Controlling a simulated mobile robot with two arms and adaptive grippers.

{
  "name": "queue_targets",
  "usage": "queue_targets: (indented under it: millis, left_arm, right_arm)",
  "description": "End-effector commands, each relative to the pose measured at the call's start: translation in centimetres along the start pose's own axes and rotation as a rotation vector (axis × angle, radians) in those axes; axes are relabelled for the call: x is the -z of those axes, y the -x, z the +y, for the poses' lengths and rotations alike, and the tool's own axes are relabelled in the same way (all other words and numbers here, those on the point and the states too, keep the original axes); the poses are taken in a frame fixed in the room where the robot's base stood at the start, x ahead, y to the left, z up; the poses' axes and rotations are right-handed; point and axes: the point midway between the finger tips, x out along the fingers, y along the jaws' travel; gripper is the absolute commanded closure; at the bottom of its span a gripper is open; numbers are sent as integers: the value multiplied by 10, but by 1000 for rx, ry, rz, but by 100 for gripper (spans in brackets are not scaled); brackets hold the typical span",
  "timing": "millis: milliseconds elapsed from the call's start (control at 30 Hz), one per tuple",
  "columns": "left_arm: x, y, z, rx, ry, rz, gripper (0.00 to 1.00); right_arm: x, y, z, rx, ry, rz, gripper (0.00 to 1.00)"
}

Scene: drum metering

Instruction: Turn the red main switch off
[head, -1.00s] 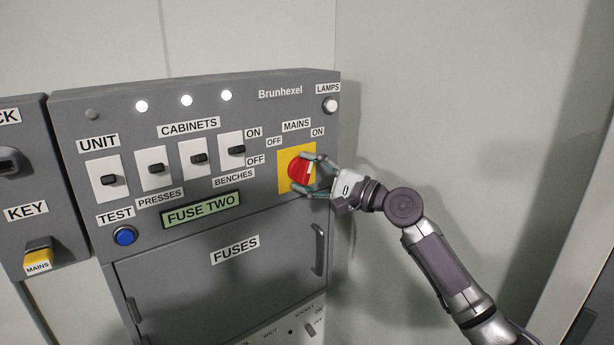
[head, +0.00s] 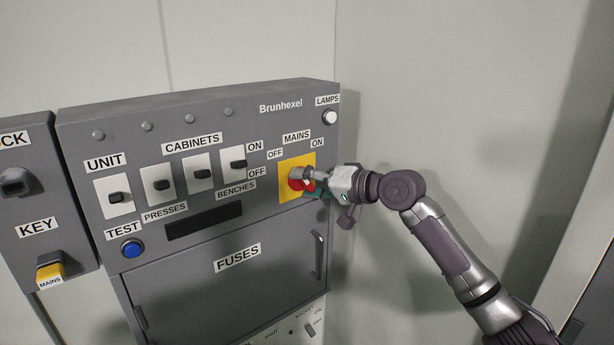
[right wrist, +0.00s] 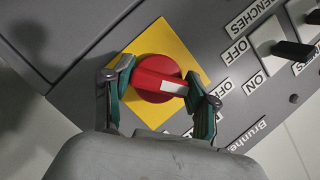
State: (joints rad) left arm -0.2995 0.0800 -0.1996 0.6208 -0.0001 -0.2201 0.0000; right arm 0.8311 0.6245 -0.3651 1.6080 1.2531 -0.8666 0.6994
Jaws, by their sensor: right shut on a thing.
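The red main switch (head: 295,184) is a round knob on a yellow plate (head: 284,167), below the MAINS label. In the right wrist view the knob (right wrist: 150,72) carries a white mark that points toward the plate's OFF label (right wrist: 222,88). My right gripper (head: 312,181) is at the knob and covers part of it in the head view. In the right wrist view its fingers (right wrist: 160,88) are shut on the knob, one on each side. My left gripper is not in view.
The grey panel (head: 270,125) has several black toggle switches, a blue TEST button (head: 132,249) and a dark display (head: 203,221). The row of small lamps is unlit. A fuse door (head: 215,283) with a handle is below. The wall to the right is bare.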

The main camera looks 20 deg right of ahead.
Motion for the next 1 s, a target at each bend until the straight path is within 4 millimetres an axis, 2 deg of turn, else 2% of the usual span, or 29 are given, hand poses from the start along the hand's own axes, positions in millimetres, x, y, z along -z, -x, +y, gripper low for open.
queue_targets:
  millis: [100, 400, 967, 1000]
  left_arm:
    - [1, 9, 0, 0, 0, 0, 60]
    - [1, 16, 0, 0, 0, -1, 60]
    - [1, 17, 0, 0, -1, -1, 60]
    - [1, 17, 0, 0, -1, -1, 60]
  right_arm:
    - [1, 1, -1, -30, 67, -1, 77]
    - [0, 0, 0, -73, 171, -1, 77]
    - [-1, 0, 1, -82, 195, -1, 77]
    - [-1, 0, 1, -82, 195, -1, 35]
